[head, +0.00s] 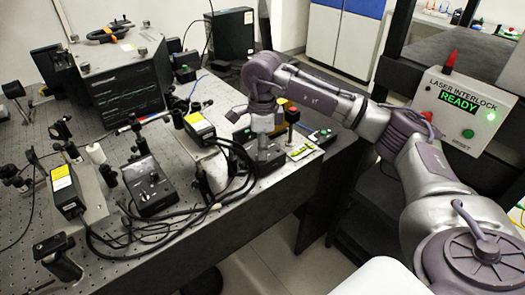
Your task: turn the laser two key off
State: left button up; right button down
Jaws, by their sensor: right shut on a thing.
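My right arm reaches in from the right, and its gripper (266,150) points down onto a small black control box (247,150) near the front right edge of the optical bench. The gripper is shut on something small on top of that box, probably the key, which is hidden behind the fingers. A second black control box (146,187) with a knob or key on its face sits further left. I cannot read which box belongs to laser two. My left gripper is not in view.
Two yellow-labelled laser modules (200,126) and (64,190) stand on the perforated bench (150,262), with black cables between. The interlock panel (460,112) shows READY with a green light.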

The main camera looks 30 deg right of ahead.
jog(key=n+b, duration=0.1)
jog(key=n, duration=0.2)
jog(key=shift+n, duration=0.3)
jog(key=shift+r+n+b, duration=0.1)
jog(key=shift+n+b, duration=0.4)
jog(key=shift+n, duration=1.3)
jog(key=c, duration=1)
grip_release()
notch_tip(320, 180, up, 12)
